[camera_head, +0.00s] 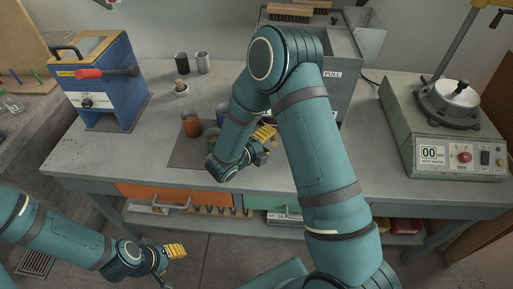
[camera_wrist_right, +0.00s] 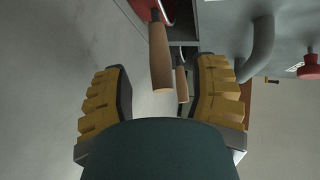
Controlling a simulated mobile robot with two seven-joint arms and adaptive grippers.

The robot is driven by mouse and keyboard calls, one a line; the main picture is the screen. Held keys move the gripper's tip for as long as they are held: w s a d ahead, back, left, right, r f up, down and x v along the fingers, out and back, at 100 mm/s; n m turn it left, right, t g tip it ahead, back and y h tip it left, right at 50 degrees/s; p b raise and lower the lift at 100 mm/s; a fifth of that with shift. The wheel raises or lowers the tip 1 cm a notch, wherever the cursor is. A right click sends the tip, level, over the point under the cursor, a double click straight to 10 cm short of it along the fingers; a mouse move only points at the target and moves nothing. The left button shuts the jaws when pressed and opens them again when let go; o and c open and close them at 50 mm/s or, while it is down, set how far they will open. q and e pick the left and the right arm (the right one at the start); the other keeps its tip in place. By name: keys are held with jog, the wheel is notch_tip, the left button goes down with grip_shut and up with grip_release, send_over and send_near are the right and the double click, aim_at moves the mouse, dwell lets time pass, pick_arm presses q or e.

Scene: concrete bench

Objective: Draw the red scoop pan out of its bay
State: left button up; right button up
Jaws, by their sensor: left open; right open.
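In the right wrist view, a wooden handle (camera_wrist_right: 160,62) hangs between my spread yellow fingers, with no visible contact. A metal stem joins it to a red part at the top edge, apparently the red scoop pan (camera_wrist_right: 168,10); most of it is out of frame. In the head view, my right arm hides the pan and most of its bay. My right gripper (camera_head: 267,143) is open in front of the grey cabinet (camera_head: 343,93) marked PULL. My left gripper (camera_head: 171,260) is open and empty at the lower left, in front of the bench.
A second wooden handle (camera_wrist_right: 181,84) is close beyond the first in the wrist view.

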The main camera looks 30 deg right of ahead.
aim_at(274, 137)
jog(key=shift+x, duration=2.1)
grip_shut()
